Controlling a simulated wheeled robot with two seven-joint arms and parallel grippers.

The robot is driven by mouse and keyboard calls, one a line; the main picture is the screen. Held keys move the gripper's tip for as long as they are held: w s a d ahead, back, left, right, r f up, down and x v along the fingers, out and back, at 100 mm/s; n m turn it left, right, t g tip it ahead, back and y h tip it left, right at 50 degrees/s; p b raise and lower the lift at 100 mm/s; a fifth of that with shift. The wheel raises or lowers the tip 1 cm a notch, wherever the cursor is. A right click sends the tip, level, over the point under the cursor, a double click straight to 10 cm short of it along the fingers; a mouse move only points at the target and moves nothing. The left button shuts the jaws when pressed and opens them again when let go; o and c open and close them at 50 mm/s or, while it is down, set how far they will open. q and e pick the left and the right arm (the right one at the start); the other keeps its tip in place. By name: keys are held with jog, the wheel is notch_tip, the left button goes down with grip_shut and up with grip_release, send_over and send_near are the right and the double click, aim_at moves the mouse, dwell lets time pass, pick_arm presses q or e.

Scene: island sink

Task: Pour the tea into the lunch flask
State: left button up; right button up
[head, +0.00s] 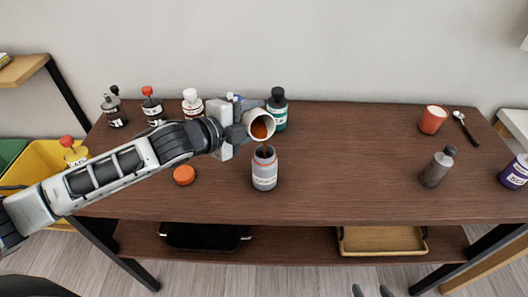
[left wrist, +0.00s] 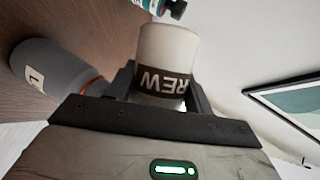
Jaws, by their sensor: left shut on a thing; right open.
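My left gripper (head: 238,132) is shut on a white cup (head: 256,118) with a dark band, which reads "REW" in the left wrist view (left wrist: 166,50). The cup is tilted, with its mouth facing the head camera, and orange-brown tea (head: 259,129) shows inside. A thin brown stream runs from its lower rim toward the lunch flask (head: 265,178). The grey flask stands upright and open just below the cup, with an orange ring at its mouth. It also shows in the left wrist view (left wrist: 45,72). My right gripper (head: 373,291) is open and empty at the bottom edge.
An orange lid (head: 184,175) lies left of the flask. Several bottles stand along the back left, with a teal one (head: 278,108) behind the cup. A grey bottle (head: 437,168), orange cup (head: 432,120) and purple jar (head: 514,173) stand right. The table's middle right is clear.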

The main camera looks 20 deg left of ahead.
pick_arm(q)
jog(key=shift+r, duration=0.15)
pick_arm(e)
jog(key=shift+a+r, duration=0.1)
pick_arm(q)
jog(key=shift+d+r+m, duration=0.1)
jog(key=shift+m, duration=0.3)
pick_arm(e)
jog(key=shift+f, duration=0.2)
pick_arm(q)
jog(key=shift+s+r+t, duration=0.1)
jog(key=shift+r+t, duration=0.05)
jog(key=shift+t, duration=0.15)
pick_arm(e)
jog(key=shift+a+r, duration=0.1)
jog(key=shift+r, duration=0.05)
dwell(0.5)
pick_arm(q)
jog(key=shift+s+d+f+m+t+y+b, duration=0.15)
jog(key=shift+f+m+t+y+b, duration=0.2)
jog(key=shift+m+b, duration=0.45)
pick_arm(e)
jog(key=shift+w+a+f, duration=0.1)
jog(key=shift+a+f, duration=0.15)
jog(key=shift+f, duration=0.15)
dwell(0.5)
jog(key=shift+f, duration=0.1)
dwell(0.5)
